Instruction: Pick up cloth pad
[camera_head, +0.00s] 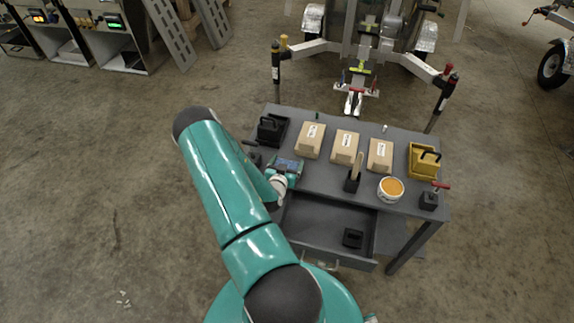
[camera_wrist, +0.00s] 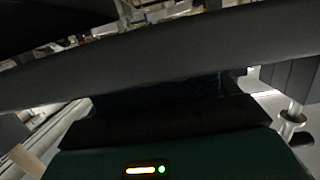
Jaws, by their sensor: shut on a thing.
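My gripper (camera_head: 287,165) is over the left part of the grey table, below the black handled box. In the wrist view, my gripper (camera_wrist: 165,98) shows as dark jaws very close to the camera, shut on a dark blue, cloth-like thing. This appears to be the cloth pad (camera_wrist: 155,94); only a narrow dark strip of it shows between the jaws.
The grey table (camera_head: 322,175) holds a black handled box (camera_head: 271,130), several tan packages (camera_head: 345,147), a yellow box (camera_head: 423,161), and a tub with orange contents (camera_head: 390,189). An open drawer (camera_head: 318,222) holds a small black block (camera_head: 352,238). A trailer (camera_head: 365,45) stands behind.

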